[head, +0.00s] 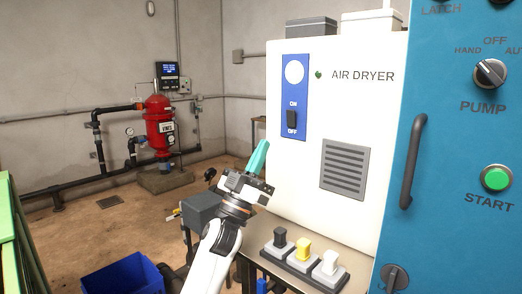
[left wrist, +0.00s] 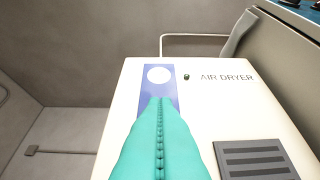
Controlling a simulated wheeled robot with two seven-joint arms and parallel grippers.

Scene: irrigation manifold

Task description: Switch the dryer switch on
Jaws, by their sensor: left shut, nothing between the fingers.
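The air dryer (head: 355,115) is a white box with a blue switch panel (head: 294,75) on its front left. The black rocker dryer switch (head: 292,119) sits low on the panel, between the ON and OFF labels. My left gripper (head: 261,148) has teal fingers and is shut and empty, below and left of the switch, apart from it in the head view. In the left wrist view, the teal fingers (left wrist: 160,110) point at the blue panel (left wrist: 160,90) and hide its lower part with the switch. My right gripper is not in view.
A vent grille (head: 345,167) is right of the switch. Black, yellow and white levers (head: 302,252) stand on the shelf below. A blue cabinet (head: 455,150) with a dark handle (head: 412,162) is at the right. The space left of the dryer is open.

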